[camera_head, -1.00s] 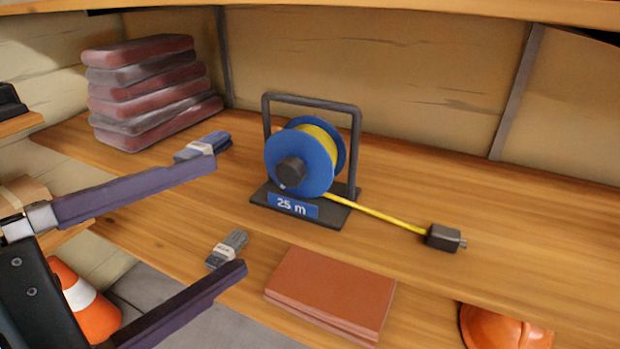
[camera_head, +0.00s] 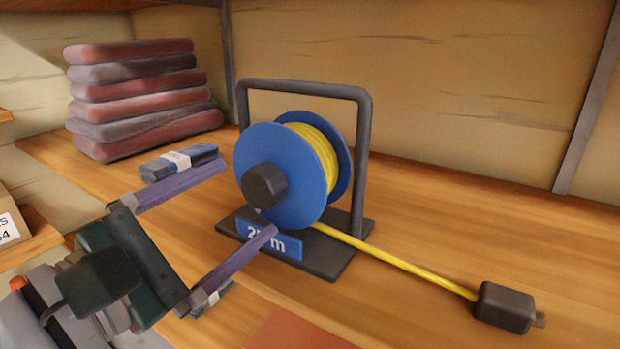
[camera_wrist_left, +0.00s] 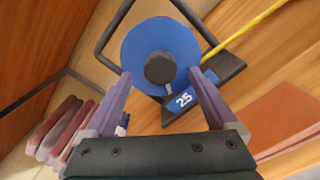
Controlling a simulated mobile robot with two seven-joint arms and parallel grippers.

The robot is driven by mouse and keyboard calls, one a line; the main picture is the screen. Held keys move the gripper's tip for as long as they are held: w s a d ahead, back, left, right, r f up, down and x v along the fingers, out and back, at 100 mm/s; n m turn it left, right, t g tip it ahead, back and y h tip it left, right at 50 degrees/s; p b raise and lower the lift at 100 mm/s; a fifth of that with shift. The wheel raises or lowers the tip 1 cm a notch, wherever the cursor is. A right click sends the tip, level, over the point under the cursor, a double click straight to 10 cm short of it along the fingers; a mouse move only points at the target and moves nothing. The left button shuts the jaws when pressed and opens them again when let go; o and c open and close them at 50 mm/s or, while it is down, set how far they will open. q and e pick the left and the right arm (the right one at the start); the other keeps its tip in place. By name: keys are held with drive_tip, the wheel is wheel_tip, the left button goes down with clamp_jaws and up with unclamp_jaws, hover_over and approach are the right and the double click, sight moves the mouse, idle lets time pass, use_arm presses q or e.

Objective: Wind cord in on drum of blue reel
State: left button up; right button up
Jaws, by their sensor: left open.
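The blue reel (camera_head: 300,198) stands upright in a dark frame (camera_head: 362,150) on the wooden shelf, with yellow cord on its drum (camera_head: 318,148). A dark round knob (camera_head: 264,187) sticks out from its near face. The yellow cord (camera_head: 400,262) runs out low to the right and ends at a black plug (camera_head: 504,307). My left gripper (camera_head: 250,198) is open and empty, its fingers pointing at the reel. In the left wrist view the knob (camera_wrist_left: 159,67) shows ahead, between the fingertips and apart from them. One finger overlaps the label in the head view. My right gripper is not in view.
A stack of reddish and grey slabs (camera_head: 145,98) stands at the back left. A blue banded bundle (camera_head: 180,162) lies behind my upper finger. A brick-red flat thing (camera_head: 300,330) shows at the bottom edge. The shelf right of the reel is clear except for cord and plug.

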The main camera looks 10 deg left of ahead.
sight(257, 190)
use_arm(q)
drive_tip(key=shift+x, duration=2.1)
drive_tip(key=c, duration=1.4)
